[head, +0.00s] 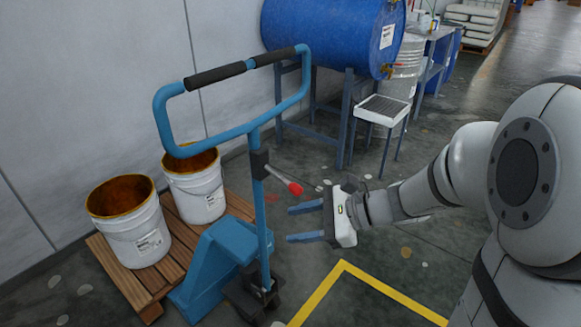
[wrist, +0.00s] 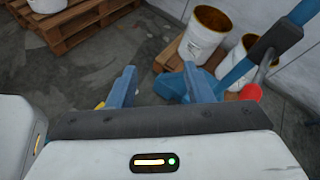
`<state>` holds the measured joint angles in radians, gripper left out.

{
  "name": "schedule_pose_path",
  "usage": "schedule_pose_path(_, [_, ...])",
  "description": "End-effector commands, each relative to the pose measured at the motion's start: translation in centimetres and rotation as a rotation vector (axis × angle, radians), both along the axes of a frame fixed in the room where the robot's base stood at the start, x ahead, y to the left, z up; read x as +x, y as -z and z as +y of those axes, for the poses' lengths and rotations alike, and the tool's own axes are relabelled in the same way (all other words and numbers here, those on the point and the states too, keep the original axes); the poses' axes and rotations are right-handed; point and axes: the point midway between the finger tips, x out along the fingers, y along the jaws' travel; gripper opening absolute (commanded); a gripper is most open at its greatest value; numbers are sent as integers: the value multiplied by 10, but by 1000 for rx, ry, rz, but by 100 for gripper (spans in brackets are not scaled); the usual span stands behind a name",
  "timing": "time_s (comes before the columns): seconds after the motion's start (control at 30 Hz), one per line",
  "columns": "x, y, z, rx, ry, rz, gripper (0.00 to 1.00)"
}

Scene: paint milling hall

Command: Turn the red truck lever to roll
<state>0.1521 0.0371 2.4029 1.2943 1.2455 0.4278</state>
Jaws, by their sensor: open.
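The blue pallet truck (head: 222,256) stands at the left with its looped handle upright. A red-tipped lever (head: 295,188) sticks out to the right and slightly down from a dark block (head: 259,163) on the handle post. The red knob also shows at the right of the wrist view (wrist: 251,92). My gripper (head: 300,222) is open and empty, its two blue fingers pointing left toward the post. It is close to the lever, just below and right of the knob in the head view, and apart from it. Lever markings cannot be read.
Two white buckets with brown insides (head: 139,235) stand on a wooden pallet (head: 121,277) behind the truck. A blue drum (head: 325,35) rests on a stand at the back, with a small tray table (head: 381,108) before it. Yellow floor lines (head: 385,287) run at the front.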

Motion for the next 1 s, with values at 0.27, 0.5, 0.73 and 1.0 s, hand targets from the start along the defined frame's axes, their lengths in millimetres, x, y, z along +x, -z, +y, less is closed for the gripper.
schedule_pose_path(0.27, [90, 34, -24, 436, 393, 233, 46])
schedule_pose_path(0.5, [117, 38, -35, 559, 499, 279, 46])
schedule_pose_path(0.73, [136, 38, -7, 559, 499, 280, 46])
schedule_pose_path(1.0, [155, 37, 21, 558, 500, 278, 46])
